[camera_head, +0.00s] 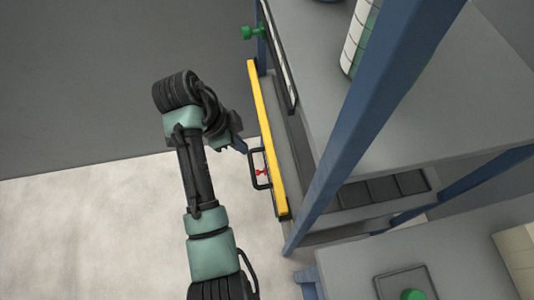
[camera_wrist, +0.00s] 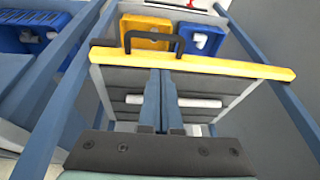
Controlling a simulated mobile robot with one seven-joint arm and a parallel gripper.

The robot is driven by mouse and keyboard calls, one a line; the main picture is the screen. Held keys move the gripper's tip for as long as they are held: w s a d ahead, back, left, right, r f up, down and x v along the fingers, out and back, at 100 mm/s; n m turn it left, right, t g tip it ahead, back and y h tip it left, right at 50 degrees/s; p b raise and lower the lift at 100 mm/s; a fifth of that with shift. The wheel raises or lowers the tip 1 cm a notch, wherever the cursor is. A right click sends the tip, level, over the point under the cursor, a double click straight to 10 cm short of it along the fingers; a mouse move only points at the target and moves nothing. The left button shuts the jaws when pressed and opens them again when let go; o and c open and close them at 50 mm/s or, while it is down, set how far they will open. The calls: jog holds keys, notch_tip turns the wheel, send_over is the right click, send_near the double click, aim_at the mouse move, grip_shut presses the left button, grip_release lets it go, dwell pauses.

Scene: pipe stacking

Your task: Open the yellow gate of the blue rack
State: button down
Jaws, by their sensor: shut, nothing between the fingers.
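The blue rack (camera_head: 375,100) fills the right of the head view, with blue posts and grey shelves. Its yellow gate (camera_head: 267,140) is a long bar along the rack's side, with a black handle (camera_head: 255,180) sticking out. In the wrist view the yellow gate (camera_wrist: 230,67) runs across the upper middle, and its black handle (camera_wrist: 152,43) stands up from it. My gripper (camera_head: 242,147) is close to the handle's upper end. In the wrist view its fingers (camera_wrist: 161,75) are together, pointing at the gate below the handle, with nothing between them. Contact cannot be told.
A white pipe (camera_wrist: 190,101) lies behind my fingers. A yellow bin (camera_wrist: 145,30) and a blue bin (camera_wrist: 200,40) sit beyond the gate. A green knob (camera_head: 253,32) projects near the gate's far end. Open floor (camera_head: 90,215) lies left of the rack.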

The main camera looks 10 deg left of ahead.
jog(key=s+b+x, duration=0.2)
jog(key=x, duration=0.9)
jog(key=shift+d+f+g, duration=0.15)
jog(key=shift+f+g, duration=0.05)
jog(key=shift+g, duration=0.1)
jog(key=shift+s+m, duration=0.1)
jog(key=shift+m, duration=0.2)
